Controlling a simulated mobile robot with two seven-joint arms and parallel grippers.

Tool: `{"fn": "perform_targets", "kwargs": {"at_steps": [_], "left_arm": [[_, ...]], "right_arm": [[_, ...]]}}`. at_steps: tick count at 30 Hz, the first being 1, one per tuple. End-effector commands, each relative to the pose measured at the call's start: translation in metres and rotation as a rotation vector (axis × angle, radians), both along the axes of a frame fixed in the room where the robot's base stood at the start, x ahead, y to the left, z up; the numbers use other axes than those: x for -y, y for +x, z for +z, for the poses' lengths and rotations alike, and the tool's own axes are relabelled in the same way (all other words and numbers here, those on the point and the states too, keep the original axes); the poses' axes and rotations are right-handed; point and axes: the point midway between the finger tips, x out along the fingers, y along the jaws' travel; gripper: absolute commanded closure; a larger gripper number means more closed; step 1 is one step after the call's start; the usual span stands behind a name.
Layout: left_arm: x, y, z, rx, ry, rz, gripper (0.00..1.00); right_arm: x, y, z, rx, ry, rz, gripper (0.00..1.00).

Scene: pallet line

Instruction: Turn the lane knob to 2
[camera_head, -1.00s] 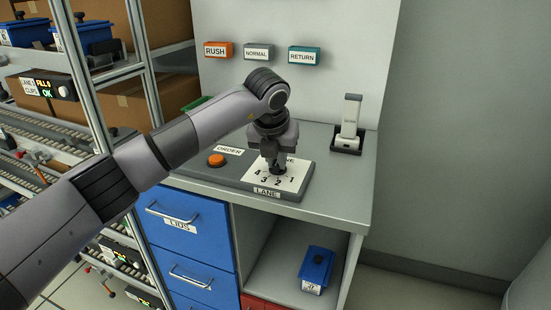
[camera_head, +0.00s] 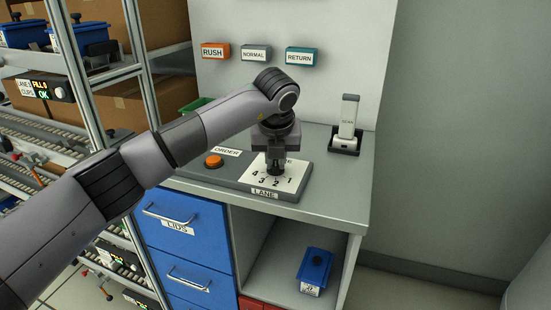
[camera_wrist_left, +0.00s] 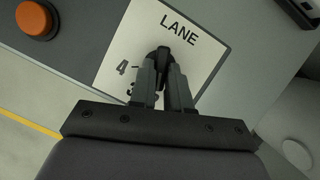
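The lane knob (camera_wrist_left: 162,54) is a small dark knob on a white dial plate (camera_head: 298,172) marked LANE, with the numbers 4, 3, 2 and 1 along its front side. My left gripper (camera_head: 274,170) points down over the dial. In the left wrist view its two fingers (camera_wrist_left: 163,68) are closed in on the knob, one on each side. The fingers hide much of the knob and part of the numbers, so I cannot tell which number it points to. My right gripper is in neither view.
An orange button (camera_head: 214,161) marked ORDER sits left of the dial on the same grey panel. A scanner in a stand (camera_head: 347,125) is at the counter's back right. RUSH, NORMAL and RETURN signs (camera_head: 256,54) are on the wall. Blue LIDS drawers (camera_head: 185,228) are below.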

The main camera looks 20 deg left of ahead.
Motion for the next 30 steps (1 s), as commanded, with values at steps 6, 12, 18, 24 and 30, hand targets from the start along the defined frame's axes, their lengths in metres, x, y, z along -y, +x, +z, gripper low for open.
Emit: {"fn": "perform_targets", "kwargs": {"at_steps": [6, 12, 18, 24, 30], "left_arm": [[0.0, 0.0, 0.001, 0.001, -0.001, 0.0, 0.6], [0.0, -0.001, 0.004, 0.001, -0.001, 0.0, 0.6], [0.003, -0.011, 0.031, 0.005, 0.0, -0.002, 0.6], [0.007, -0.022, 0.058, 0.004, -0.001, -0.001, 0.6], [0.008, -0.026, 0.067, 0.001, -0.001, 0.0, 0.6]], "right_arm": [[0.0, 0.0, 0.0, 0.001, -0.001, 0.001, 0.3], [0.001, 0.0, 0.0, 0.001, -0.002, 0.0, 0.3], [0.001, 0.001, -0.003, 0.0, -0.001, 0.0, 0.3], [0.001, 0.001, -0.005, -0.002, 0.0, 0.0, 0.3], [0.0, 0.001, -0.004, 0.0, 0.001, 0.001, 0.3]]}}
